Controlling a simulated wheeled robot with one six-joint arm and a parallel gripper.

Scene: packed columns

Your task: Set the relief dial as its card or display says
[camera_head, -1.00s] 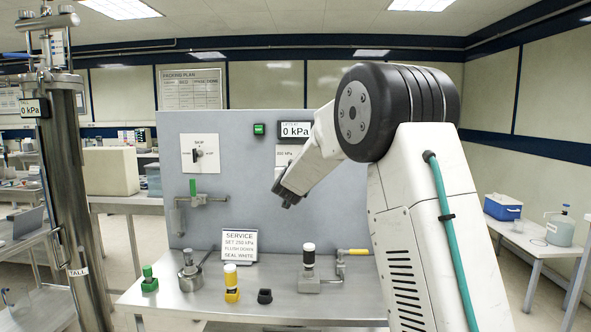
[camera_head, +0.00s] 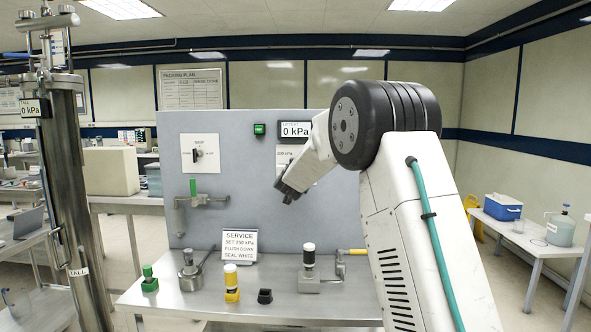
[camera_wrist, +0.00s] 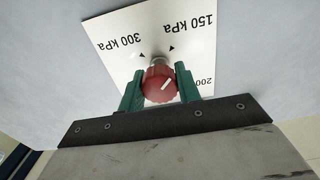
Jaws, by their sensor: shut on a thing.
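The relief dial, a red round knob (camera_wrist: 158,85) with a white line, sits on a white plate (camera_wrist: 130,45) marked 300 kPa, 150 kPa and 200, upside down in the wrist view. The line slants toward the upper right there. My gripper (camera_wrist: 160,92) has its green fingers on either side of the knob, shut on it. In the head view, my gripper (camera_head: 287,194) is at the grey panel and the arm hides the knob. The card (camera_head: 240,244) reads SERVICE, SET 250 kPa, FLUSH DOWN, SEAL WHITE. The panel display (camera_head: 295,129) reads 0 kPa.
A selector switch (camera_head: 197,153) and a green-handled valve (camera_head: 194,193) are on the panel's left. The bench (camera_head: 180,305) carries a yellow bottle (camera_head: 231,282), a white-topped fitting (camera_head: 309,262) and a yellow-handled valve (camera_head: 352,252). A tall metal column (camera_head: 65,180) stands at left.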

